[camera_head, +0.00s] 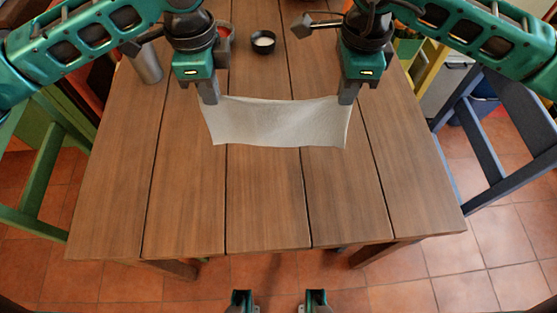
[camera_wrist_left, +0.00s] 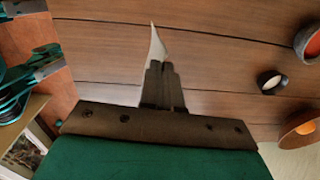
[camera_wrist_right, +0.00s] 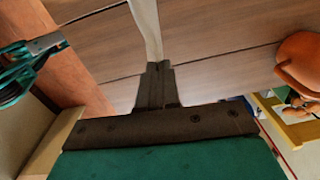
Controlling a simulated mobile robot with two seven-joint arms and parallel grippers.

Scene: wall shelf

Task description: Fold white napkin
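The white napkin (camera_head: 275,122) hangs stretched between my two grippers in the head view, over the far half of the wooden table. My left gripper (camera_head: 209,98) is shut on its upper left corner, and my right gripper (camera_head: 347,98) is shut on its upper right corner. The napkin's edge shows as a pale strip at the left fingertips (camera_wrist_left: 158,66) in the left wrist view. A similar strip of napkin (camera_wrist_right: 146,25) rises from the fingertips in the right wrist view. Whether the lower edge touches the table cannot be told.
The front of the wooden table (camera_head: 270,200) is clear. A small black bowl (camera_head: 263,42) stands beyond the napkin, with a grey metal cup (camera_head: 146,64) at the far left. A terracotta-coloured pot (camera_wrist_right: 299,62) shows in the right wrist view. Green (camera_head: 38,170) and blue (camera_head: 500,135) chairs flank the table.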

